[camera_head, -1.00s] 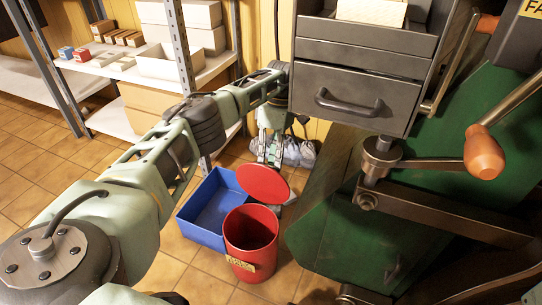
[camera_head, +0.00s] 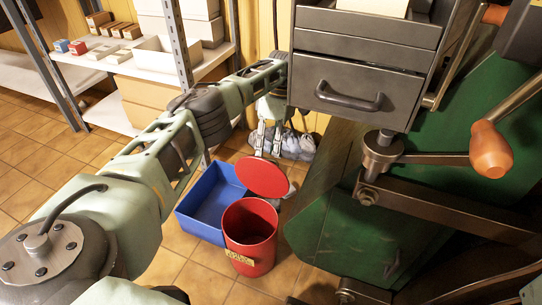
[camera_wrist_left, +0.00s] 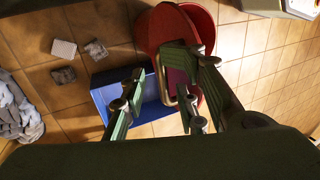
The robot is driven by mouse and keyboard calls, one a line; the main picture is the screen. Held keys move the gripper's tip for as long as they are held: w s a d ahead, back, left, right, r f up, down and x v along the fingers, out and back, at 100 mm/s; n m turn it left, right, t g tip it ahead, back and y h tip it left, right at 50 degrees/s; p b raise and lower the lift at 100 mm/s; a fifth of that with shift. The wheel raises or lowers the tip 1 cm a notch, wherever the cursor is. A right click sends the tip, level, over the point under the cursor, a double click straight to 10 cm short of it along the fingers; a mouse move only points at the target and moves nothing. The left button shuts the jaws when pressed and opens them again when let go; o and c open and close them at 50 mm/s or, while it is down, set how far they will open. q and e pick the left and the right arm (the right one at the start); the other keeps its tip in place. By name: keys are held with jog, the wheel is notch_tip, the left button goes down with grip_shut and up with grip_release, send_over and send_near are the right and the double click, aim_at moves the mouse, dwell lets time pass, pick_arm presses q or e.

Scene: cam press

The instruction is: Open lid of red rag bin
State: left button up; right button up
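The red rag bin (camera_head: 250,243) stands on the tiled floor with a yellow label on its front. Its round red lid (camera_head: 262,176) is raised and tilted at the back of the bin, so the bin's mouth shows open. The bin (camera_wrist_left: 206,20) and the lid (camera_wrist_left: 163,26) also show in the left wrist view. My left gripper (camera_head: 267,142) is just behind and above the lid's top edge. In the left wrist view my left gripper (camera_wrist_left: 160,72) has its fingers apart with nothing held. Whether a fingertip touches the lid cannot be told. My right gripper is not in view.
A blue open box (camera_head: 209,206) stands left of the bin, close against it. A green machine (camera_head: 345,240) with metal levers is close on the right. Grey rags (camera_head: 296,146) lie behind. A shelf (camera_head: 110,66) stands at the back left.

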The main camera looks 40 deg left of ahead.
pick_arm(q)
jog(key=v, duration=0.5)
jog(key=shift+d+r, duration=0.1)
jog(key=shift+d, duration=0.05)
jog(key=shift+s, duration=0.1)
dwell(0.3)
